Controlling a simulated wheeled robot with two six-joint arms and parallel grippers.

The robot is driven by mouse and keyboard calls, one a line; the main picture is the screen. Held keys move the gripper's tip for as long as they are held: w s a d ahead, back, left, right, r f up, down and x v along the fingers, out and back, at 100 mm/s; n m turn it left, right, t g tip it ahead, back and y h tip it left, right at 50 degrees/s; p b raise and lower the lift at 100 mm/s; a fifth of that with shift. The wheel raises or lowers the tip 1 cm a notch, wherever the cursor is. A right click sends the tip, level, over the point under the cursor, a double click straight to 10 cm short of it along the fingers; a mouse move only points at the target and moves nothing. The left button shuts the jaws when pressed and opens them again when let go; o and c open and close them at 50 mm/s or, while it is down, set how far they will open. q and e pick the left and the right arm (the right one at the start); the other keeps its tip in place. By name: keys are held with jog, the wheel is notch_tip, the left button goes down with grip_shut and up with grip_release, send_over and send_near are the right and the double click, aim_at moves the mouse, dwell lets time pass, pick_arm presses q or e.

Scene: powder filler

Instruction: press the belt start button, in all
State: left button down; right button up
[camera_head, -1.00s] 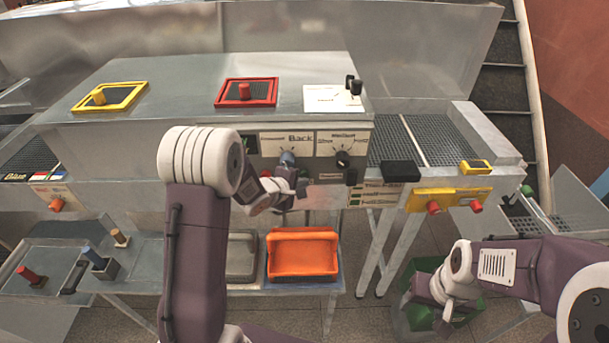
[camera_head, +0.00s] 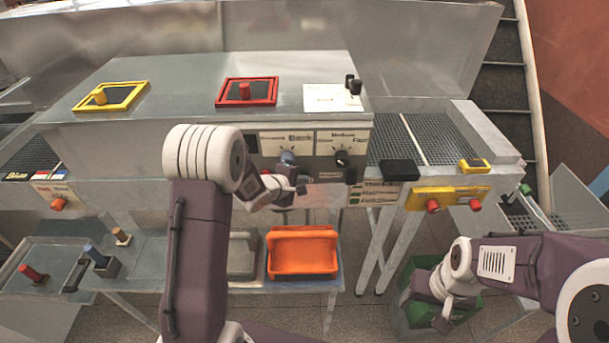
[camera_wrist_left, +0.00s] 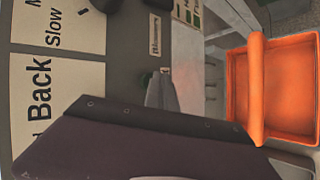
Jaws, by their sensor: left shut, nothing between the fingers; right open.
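The machine's grey front panel (camera_head: 258,155) carries knobs and labels. My left gripper (camera_head: 302,184) is in front of its lower edge, under the blue-grey knob (camera_head: 288,158). In the left wrist view its fingers (camera_wrist_left: 161,92) are shut and empty, pointing at the panel. A small dark green round part (camera_wrist_left: 146,78), possibly the button, shows beside the fingertips, partly hidden by them; I cannot tell whether they touch it. A small label (camera_wrist_left: 155,34) is near it. My right gripper (camera_head: 441,310) is open over the green bin at lower right.
An orange tray (camera_head: 303,252) and a grey tray (camera_head: 242,254) are on the shelf below. A yellow panel with red buttons (camera_head: 433,206) is on the right unit. The black dial (camera_head: 342,158) is right of my left gripper. Green bin (camera_head: 468,308) stands on the floor.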

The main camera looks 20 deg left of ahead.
dwell(0.4)
pick_arm(q)
jog(key=shift+s+d, duration=0.2)
jog(key=shift+s, duration=0.6)
jog(key=s, duration=0.2)
jog(key=s+d, duration=0.1)
jog(key=s, duration=0.1)
jog(key=shift+s+d+b, duration=0.2)
jog(key=shift+s+b, duration=0.15)
jog(key=shift+s, duration=0.05)
jog(key=shift+f, duration=0.1)
dwell(0.3)
